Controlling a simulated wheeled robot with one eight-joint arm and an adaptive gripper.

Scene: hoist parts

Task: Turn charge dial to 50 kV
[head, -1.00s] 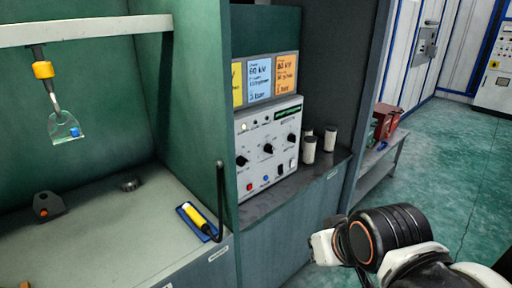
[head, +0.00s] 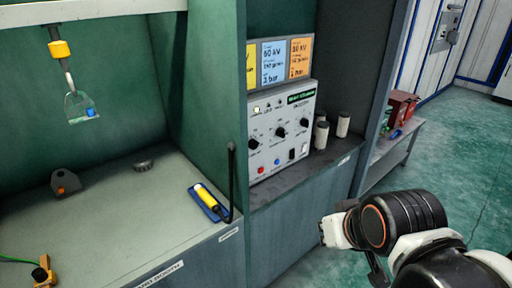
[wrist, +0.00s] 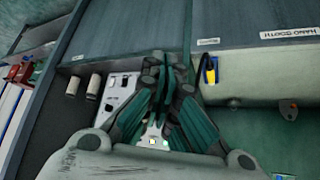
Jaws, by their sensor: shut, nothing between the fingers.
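The grey control box (head: 284,130) stands on a shelf in the dark bay, in the middle of the head view. Its sloping front has three black dials: a left one (head: 254,143), a middle one (head: 279,132) and a right one (head: 304,122). Their markings are too small to read, so I cannot tell which is the charge dial or its setting. The box also shows in the wrist view (wrist: 122,88), partly hidden by my gripper.
Coloured cards (head: 273,60) stand above the box, one reading 60 kV. White cylinders (head: 321,135) stand right of it. Green floor (head: 465,160) is open at right.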

